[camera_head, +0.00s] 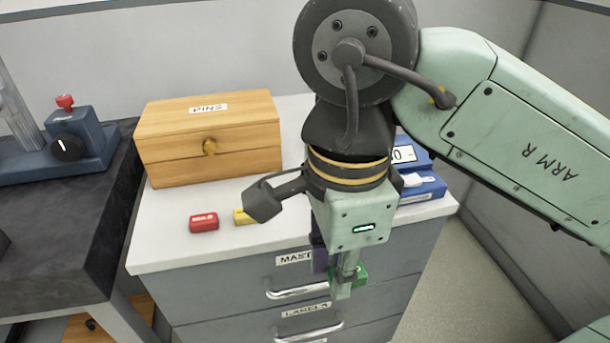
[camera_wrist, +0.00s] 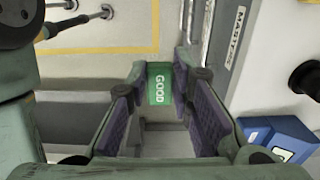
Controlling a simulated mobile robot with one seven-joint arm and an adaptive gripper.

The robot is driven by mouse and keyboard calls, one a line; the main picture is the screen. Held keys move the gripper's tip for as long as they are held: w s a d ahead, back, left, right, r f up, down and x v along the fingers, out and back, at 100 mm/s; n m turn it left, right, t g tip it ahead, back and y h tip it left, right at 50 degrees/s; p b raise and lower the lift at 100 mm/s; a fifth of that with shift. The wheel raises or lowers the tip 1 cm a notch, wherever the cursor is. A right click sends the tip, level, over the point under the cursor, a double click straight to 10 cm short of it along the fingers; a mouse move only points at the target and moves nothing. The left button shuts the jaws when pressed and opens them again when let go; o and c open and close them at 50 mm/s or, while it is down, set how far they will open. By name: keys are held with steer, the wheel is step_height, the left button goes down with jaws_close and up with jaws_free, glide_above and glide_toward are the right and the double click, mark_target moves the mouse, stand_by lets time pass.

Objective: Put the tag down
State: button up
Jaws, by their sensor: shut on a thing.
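My gripper (camera_head: 338,275) is shut on a green tag (camera_head: 360,275) and holds it in front of the cabinet's drawer faces, beyond the front edge of the white top. In the wrist view the green tag (camera_wrist: 159,84) reads "GOOD" and sits between the purple finger pads of my gripper (camera_wrist: 158,88). A red tag (camera_head: 204,222) lies on the white cabinet top (camera_head: 175,248). A yellow tag (camera_head: 241,216) lies to its right, partly hidden by my arm.
A wooden box (camera_head: 210,140) labelled "PINS" stands at the back left of the cabinet top. A blue device (camera_head: 425,188) with a display stands at the right, partly behind my arm. A dark bench (camera_head: 60,220) with a blue-based apparatus (camera_head: 85,148) is at left. The cabinet drawers (camera_head: 225,293) look closed.

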steer(key=shift+w, duration=0.2)
steer(key=w+a+p, duration=0.1)
steer(key=w, duration=0.4)
steer(key=w+f+p, duration=0.1)
steer(key=w, duration=0.3)
steer(key=w+a+p, duration=0.1)
steer(key=w, duration=0.4)
steer(key=shift+w+a+f, duration=0.15)
steer(key=shift+w+a, duration=0.15)
steer(key=shift+w, duration=0.05)
steer(key=shift+w+f+p, duration=0.25)
steer(key=shift+w+p, duration=0.05)
steer(key=shift+p, duration=0.05)
steer(key=shift+f, duration=1.8)
steer(key=o, duration=0.9)
steer(key=shift+o, duration=0.2)
steer(key=shift+r, duration=0.1)
steer(key=shift+r+p, duration=0.25)
steer(key=shift+p, duration=0.25)
step_height(320, 180, up, 12)
steer(key=b, duration=0.1)
steer(key=shift+b, duration=0.4)
steer(key=shift+f, duration=0.15)
